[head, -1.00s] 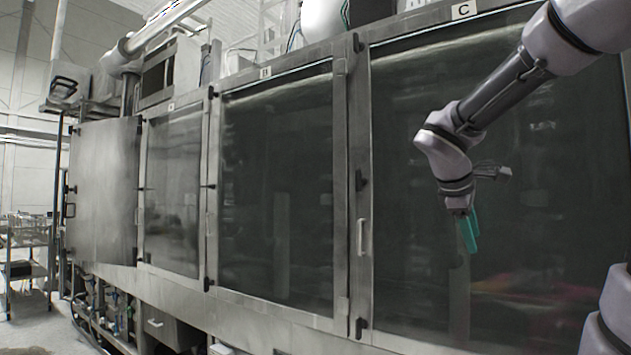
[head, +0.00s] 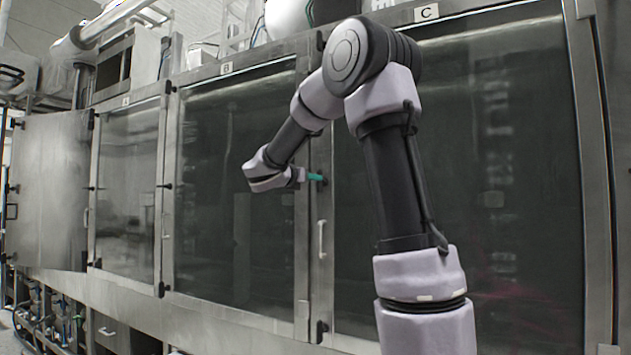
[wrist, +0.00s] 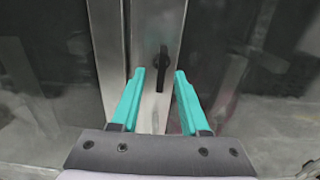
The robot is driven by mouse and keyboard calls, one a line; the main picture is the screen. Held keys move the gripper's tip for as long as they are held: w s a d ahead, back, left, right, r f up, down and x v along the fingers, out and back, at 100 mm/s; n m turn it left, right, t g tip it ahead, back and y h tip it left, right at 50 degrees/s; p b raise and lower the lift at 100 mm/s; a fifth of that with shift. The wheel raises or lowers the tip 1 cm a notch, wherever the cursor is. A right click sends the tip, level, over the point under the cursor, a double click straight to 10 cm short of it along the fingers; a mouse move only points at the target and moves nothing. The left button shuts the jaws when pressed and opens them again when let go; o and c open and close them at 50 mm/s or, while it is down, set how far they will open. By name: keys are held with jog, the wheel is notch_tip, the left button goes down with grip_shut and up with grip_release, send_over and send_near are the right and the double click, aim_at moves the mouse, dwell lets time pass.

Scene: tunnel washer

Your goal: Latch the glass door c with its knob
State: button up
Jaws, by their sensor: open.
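Glass door c (head: 460,160) is the large dark pane at the right, under the label C (head: 427,12). It looks closed in its steel frame. The black knob (wrist: 161,68) shows in the wrist view on a steel post, its lever pointing roughly down. In the head view my gripper hides that spot. My gripper (head: 318,178) has teal fingers and is at the post on the left side of door c. In the wrist view my gripper (wrist: 160,73) is open, with a fingertip on either side of the knob. I cannot tell whether either finger touches it.
Door b (head: 240,190), with its label B (head: 227,68), is left of the post. A pale handle (head: 322,238) is below my gripper, and another black fitting (head: 321,327) is lower on the post. My forearm covers part of door c.

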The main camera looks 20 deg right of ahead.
jog(key=x, duration=0.6)
jog(key=shift+s, duration=0.15)
grip_shut()
